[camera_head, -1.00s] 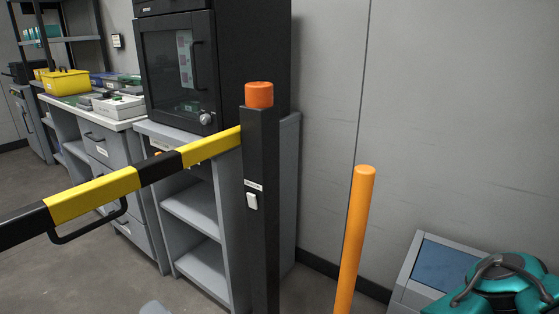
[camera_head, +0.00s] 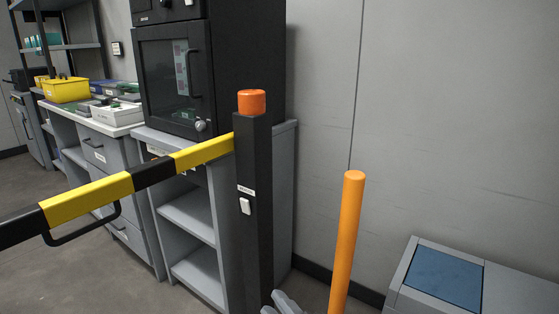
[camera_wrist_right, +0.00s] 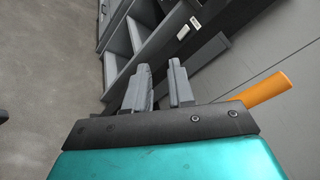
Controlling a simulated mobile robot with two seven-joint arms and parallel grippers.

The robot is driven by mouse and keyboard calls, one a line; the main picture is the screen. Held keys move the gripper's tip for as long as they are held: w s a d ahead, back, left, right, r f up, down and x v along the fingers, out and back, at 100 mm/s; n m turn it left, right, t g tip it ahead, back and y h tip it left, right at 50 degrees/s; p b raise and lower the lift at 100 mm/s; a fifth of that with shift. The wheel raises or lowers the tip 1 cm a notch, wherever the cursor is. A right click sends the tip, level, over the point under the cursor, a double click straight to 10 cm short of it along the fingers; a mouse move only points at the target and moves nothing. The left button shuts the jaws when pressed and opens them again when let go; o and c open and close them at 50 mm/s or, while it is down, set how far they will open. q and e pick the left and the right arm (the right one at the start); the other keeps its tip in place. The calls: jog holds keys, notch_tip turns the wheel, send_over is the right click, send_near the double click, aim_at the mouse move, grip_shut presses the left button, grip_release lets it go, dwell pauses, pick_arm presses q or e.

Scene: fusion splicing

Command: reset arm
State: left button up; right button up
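My right gripper (camera_head: 284,304) shows at the bottom edge of the head view, at the foot of a black post. In the right wrist view its two grey fingers (camera_wrist_right: 160,75) stand apart with an empty gap between them, so it is open and holds nothing. My left gripper is not in view. A yellow-and-black striped barrier bar (camera_head: 88,199) with a black handle under it runs from the left edge to the orange-capped black post (camera_head: 252,190). The bar rises slightly towards the post.
An orange bollard (camera_head: 346,240) stands right of the post; part of it shows in the wrist view (camera_wrist_right: 265,90). A grey box with a blue panel (camera_head: 443,278) is at lower right. Behind the bar are grey shelves (camera_head: 190,215), a black cabinet (camera_head: 175,80) and a workbench with a yellow bin (camera_head: 66,90).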

jog(key=s+d+f+n+g+h, duration=0.3)
jog(key=s+d+f+n, duration=0.2)
jog(key=d+f+n, duration=0.6)
jog(key=s+d+f+n+g+h, duration=0.25)
jog(key=s+d+f+n, duration=0.35)
jog(key=d+n, duration=0.8)
jog(key=w+a+r+m+t, duration=0.2)
jog(key=a+m, duration=0.1)
jog(key=a, duration=0.8)
pick_arm(q)
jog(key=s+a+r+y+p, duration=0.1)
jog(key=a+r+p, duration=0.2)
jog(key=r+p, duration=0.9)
jog(key=p, duration=0.6)
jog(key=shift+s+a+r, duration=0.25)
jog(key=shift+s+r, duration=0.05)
pick_arm(e)
jog(key=s+d+r+h, duration=0.1)
jog(key=s+d+r, duration=0.1)
jog(key=r, duration=1)
jog(key=shift+d, duration=0.9)
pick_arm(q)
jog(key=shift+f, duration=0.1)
pick_arm(e)
jog(key=shift+s+f+g, duration=0.1)
jog(key=shift+g, duration=0.15)
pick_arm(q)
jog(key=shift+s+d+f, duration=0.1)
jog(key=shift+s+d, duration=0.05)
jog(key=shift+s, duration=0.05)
